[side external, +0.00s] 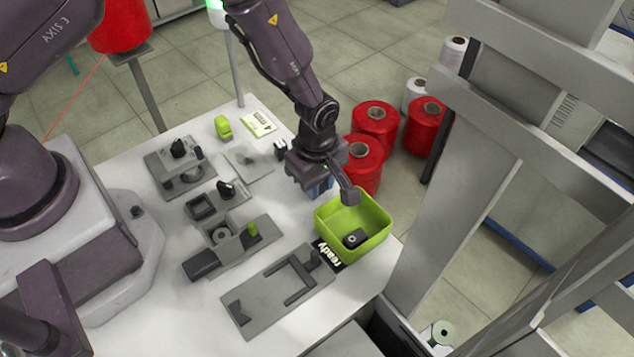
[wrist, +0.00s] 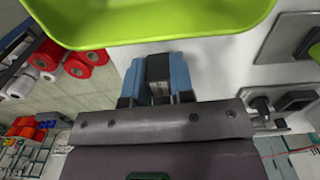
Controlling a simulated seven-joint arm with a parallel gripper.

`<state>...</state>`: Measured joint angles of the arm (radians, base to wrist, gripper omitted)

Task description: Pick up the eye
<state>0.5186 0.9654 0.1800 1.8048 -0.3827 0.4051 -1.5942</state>
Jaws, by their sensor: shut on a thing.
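My gripper (wrist: 158,68) shows blue fingers in the wrist view, closed on a small dark block (wrist: 158,68). The block may be the eye; its shape is mostly hidden between the fingers. In the side external view my gripper (side external: 320,188) points down just behind the green bin (side external: 378,243), and what it holds is hidden there. The green bin's wall also fills the top of the wrist view (wrist: 150,22). A dark piece with a light round spot (side external: 355,238) lies inside the bin; I cannot tell what it is.
Grey fixtures (side external: 278,300) stand on the white table (side external: 160,310) left of and in front of the bin. A black label reading "ready" (side external: 327,253) lies beside the bin. Red thread cones (side external: 375,122) stand on the floor behind. A grey frame (side external: 455,230) rises at the right.

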